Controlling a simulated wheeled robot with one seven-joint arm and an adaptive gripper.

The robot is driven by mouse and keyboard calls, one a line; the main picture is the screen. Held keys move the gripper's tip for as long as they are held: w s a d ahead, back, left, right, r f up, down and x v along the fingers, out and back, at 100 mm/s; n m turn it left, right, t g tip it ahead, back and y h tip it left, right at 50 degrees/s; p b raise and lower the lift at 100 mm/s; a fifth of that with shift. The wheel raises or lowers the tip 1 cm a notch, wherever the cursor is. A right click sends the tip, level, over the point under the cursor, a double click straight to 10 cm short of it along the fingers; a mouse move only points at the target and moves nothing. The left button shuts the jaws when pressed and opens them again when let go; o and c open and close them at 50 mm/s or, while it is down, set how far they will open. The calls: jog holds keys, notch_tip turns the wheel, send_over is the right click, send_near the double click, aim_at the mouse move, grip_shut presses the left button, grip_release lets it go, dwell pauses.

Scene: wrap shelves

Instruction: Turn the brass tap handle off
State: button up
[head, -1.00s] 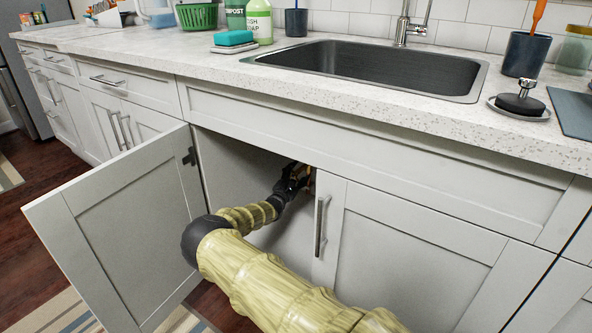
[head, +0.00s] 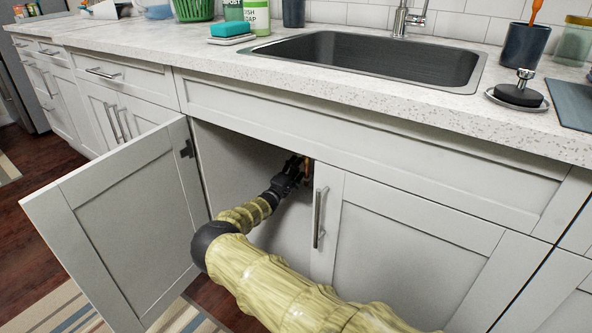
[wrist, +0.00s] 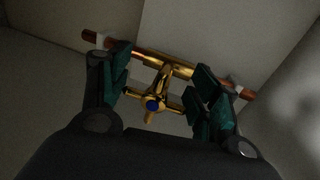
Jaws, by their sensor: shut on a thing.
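The brass tap handle (wrist: 153,104) is a small cross with a blue centre, on a brass valve body (wrist: 168,67) in a copper pipe. It shows in the wrist view, between the two green-padded fingers. My gripper (wrist: 160,86) is shut on the handle, one finger on each side of its arms. In the head view my gripper (head: 298,172) reaches into the open cupboard below the sink. There the handle is hidden by my gripper and the cupboard front, and only a bit of copper (head: 308,168) shows.
The left cupboard door (head: 120,225) stands open beside my arm. The right cupboard door (head: 410,255) is closed, its bar handle (head: 319,217) close to my gripper. The sink (head: 375,62) and counter (head: 215,68) are above. Pale walls enclose the pipe.

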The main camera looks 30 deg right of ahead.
jog(key=shift+s+d, duration=0.15)
jog(key=shift+d, duration=0.05)
dwell(0.3)
jog(key=o, duration=1)
jog(key=shift+d+f, duration=0.1)
jog(key=shift+a, duration=0.25)
jog(key=shift+v, duration=6)
